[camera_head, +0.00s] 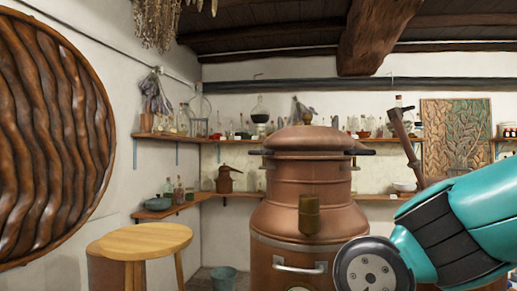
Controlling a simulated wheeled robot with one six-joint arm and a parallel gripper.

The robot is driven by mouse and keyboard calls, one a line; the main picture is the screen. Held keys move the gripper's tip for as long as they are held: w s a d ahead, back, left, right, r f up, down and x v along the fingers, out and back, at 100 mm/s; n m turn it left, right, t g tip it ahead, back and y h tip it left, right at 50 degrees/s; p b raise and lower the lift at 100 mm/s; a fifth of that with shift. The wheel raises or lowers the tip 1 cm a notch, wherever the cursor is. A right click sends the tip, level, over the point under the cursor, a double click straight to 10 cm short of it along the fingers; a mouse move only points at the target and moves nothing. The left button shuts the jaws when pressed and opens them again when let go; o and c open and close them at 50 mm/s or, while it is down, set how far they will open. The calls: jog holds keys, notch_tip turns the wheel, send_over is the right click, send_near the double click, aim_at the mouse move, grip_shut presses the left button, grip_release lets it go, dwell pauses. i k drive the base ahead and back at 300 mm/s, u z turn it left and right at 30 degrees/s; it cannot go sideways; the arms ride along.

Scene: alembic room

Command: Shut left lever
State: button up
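A large copper alembic (309,190) stands in the middle of the view. Its domed lid (305,138) sits on top. At the left of the lid's rim a small dark lever (258,152) sticks out to the left, about level. A matching dark right lever (364,151) sticks out at the other side. I cannot tell from here whether either lever is latched. My teal arm reaches in from the lower right, in front of the alembic's lower right side. My gripper's fingers are not in view.
A round wooden stool (146,239) stands at the lower left, with a bucket (223,279) on the floor beside it. A large round woven piece (45,140) fills the left edge. Wall shelves (240,195) with bottles run behind. Open space lies left of the alembic.

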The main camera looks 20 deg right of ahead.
aim_at(263, 151)
jog(key=k, duration=1.2)
jog(key=u, duration=0.5)
jog(key=i, duration=0.55)
jog(key=u, duration=0.55)
jog(key=i, duration=1.5)
jog(key=z, duration=1.2)
jog(key=i, duration=0.55)
jog(key=z, duration=0.5)
